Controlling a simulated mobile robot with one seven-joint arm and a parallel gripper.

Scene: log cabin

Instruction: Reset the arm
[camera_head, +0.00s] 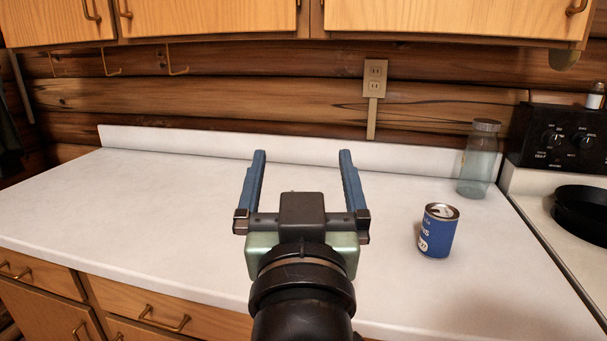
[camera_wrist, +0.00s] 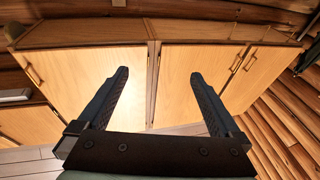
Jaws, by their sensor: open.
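My gripper (camera_head: 302,160) is open and empty. In the head view it reaches forward in the middle of the picture, its two blue fingers spread wide apart and seen against the white countertop (camera_head: 150,195). In the wrist view my gripper (camera_wrist: 157,80) shows both fingers apart, with nothing between them. Beyond the fingers there are wooden cabinet doors (camera_wrist: 95,85). Neither finger appears to touch anything.
A blue can (camera_head: 436,238) stands upright on the counter, right of my gripper. A glass jar (camera_head: 479,160) stands behind it near the backsplash. A stove with a black pan (camera_head: 583,212) is at the far right. Upper cabinets (camera_head: 215,18) overhang the back. The counter's left side is clear.

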